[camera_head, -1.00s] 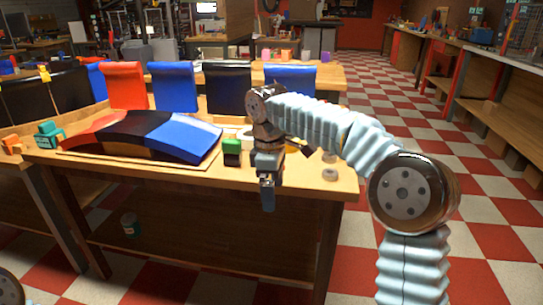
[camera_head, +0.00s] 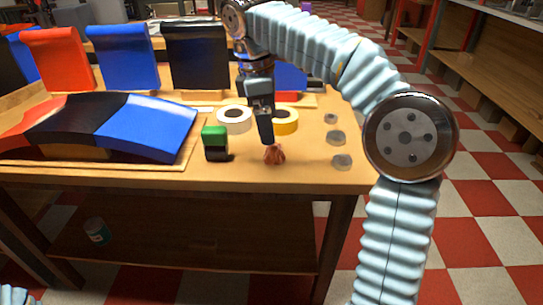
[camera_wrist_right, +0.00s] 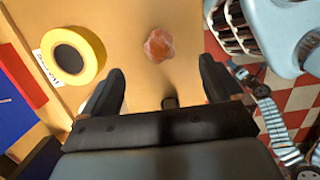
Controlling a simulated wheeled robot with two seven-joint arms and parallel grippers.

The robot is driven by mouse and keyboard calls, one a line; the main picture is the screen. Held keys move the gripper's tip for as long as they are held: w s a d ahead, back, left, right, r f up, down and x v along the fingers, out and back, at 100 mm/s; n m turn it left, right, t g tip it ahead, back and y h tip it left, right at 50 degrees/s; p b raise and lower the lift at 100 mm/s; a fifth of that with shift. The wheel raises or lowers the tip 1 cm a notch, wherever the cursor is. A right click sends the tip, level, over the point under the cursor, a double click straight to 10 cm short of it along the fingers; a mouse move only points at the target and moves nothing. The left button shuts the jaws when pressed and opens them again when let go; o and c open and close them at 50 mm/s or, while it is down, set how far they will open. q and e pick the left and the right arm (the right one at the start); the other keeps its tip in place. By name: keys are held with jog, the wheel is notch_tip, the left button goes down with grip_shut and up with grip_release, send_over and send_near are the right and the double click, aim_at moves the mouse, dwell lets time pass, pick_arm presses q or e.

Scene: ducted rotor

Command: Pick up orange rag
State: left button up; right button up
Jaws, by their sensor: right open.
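The orange rag (camera_head: 274,154) is a small crumpled piece on the wooden table near its front edge. It also shows in the right wrist view (camera_wrist_right: 159,45), beyond the gap between the fingertips. My right gripper (camera_head: 265,133) is just above and behind the rag in the head view, pointing down. In the right wrist view the right gripper (camera_wrist_right: 160,80) has its fingers apart with nothing between them. My left gripper is not in view.
A green and black block (camera_head: 215,143) stands left of the rag. White tape (camera_head: 234,114) and yellow tape (camera_head: 287,128) lie behind it. Several grey discs (camera_head: 341,162) lie to the right. Curved red, black and blue panels (camera_head: 150,128) cover the table's left side.

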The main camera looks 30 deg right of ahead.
aim_at(274, 147)
jog(key=f, duration=0.2)
jog(key=f+b, duration=0.1)
jog(key=f, duration=0.2)
jog(key=d+f, duration=0.1)
jog(key=f, duration=0.1)
jog(key=shift+s+d+f, duration=0.1)
jog(key=shift+s+f, duration=0.2)
jog(key=shift+s, duration=0.05)
jog(key=c, duration=1.1)
jog(key=shift+r, duration=0.15)
